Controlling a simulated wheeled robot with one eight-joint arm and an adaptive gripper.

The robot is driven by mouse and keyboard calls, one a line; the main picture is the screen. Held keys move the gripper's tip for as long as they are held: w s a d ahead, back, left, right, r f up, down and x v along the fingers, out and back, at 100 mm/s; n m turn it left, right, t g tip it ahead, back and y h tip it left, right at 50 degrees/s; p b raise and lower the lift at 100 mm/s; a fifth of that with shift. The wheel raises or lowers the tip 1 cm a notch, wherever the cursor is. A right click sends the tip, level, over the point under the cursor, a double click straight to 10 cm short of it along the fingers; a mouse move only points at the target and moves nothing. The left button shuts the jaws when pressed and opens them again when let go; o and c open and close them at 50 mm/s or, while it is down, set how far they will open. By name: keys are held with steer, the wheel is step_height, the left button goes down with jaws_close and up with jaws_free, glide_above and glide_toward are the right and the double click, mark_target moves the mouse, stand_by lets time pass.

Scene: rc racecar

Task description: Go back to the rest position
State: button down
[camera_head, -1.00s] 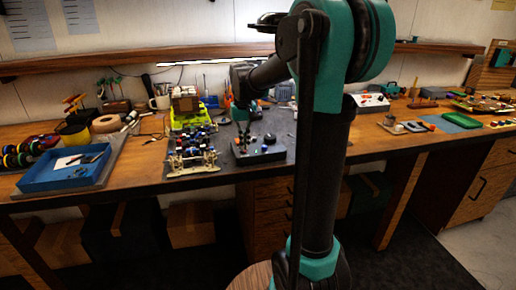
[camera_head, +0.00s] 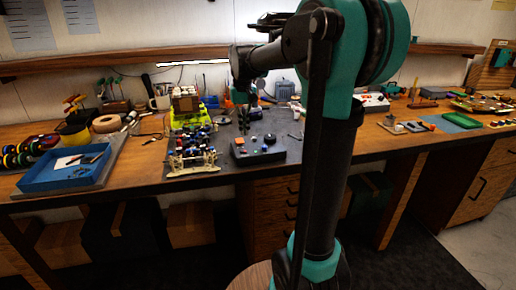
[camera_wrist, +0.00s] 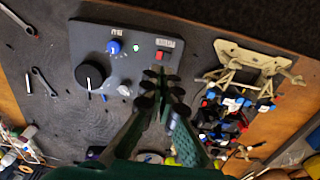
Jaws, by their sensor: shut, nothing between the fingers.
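My gripper (camera_head: 245,125) points down above the workbench, just behind the grey control box in the head view. In the wrist view its fingers (camera_wrist: 162,82) are together with nothing between them. The control box (camera_head: 258,150) lies below it, with a black knob, a blue knob, a green light and a red button showing in the wrist view (camera_wrist: 133,75). The RC car chassis (camera_head: 192,160) stands on the mat left of the box. It also shows at the right of the wrist view (camera_wrist: 240,100). My gripper looks clear of both.
A blue tray (camera_head: 62,180) lies on the left of the bench (camera_head: 135,165). Wrenches (camera_wrist: 42,82) lie left of the control box. A wall shelf (camera_head: 150,62) runs behind my arm.

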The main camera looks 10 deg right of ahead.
steer(key=s+d+f, duration=0.1)
steer(key=s+f, duration=0.2)
steer(key=s+f+t, duration=0.1)
steer(key=s+f, duration=0.3)
steer(key=s+d+f+t, duration=0.1)
steer(key=s+f, duration=0.2)
steer(key=f, duration=0.1)
steer(key=shift+s+d+f, duration=0.2)
steer(key=shift+s+d, duration=0.05)
steer(key=shift+d, duration=0.05)
steer(key=s+d+f+t, duration=0.1)
steer(key=s+f+t, duration=0.1)
steer(key=s+f, duration=0.8)
steer(key=shift+s+d, duration=0.25)
steer(key=shift+s, duration=0.55)
